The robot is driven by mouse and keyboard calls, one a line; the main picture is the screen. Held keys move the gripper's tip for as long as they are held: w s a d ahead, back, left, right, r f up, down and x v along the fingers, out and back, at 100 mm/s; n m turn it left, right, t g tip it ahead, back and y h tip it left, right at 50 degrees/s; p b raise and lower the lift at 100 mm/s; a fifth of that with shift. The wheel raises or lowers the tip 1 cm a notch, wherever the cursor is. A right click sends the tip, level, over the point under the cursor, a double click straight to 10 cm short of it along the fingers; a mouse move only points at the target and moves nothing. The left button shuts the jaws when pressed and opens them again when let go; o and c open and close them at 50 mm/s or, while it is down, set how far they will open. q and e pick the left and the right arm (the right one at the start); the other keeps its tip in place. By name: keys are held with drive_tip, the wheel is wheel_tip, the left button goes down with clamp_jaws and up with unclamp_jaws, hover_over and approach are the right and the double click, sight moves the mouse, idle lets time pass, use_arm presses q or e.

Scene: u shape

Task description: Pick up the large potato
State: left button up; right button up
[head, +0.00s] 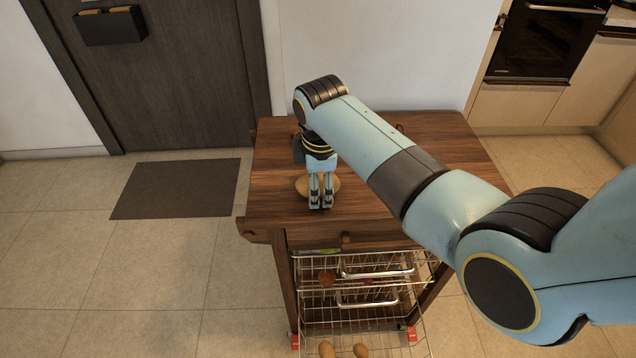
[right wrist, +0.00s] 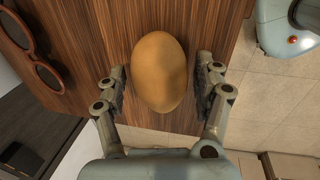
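The large potato (head: 303,186) lies on the wooden top of the cart (head: 275,160), near its front left. It is smooth, oval and yellow-brown. In the right wrist view the potato (right wrist: 160,72) lies between the two fingers, with a small gap on each side. My right gripper (head: 321,203) points down over it and hides part of it in the head view. The right gripper (right wrist: 161,90) is open and empty in the right wrist view. My left gripper is not in view.
Wire baskets (head: 375,316) below the cart top hold several small brown roundish items (head: 361,350). A brown two-ringed object (right wrist: 35,55) lies on the wood in the right wrist view. A dark mat (head: 177,188) lies on the floor left.

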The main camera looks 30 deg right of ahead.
drive_tip(key=c, duration=1.1)
drive_tip(key=shift+o, duration=0.2)
drive_tip(key=shift+r, duration=0.1)
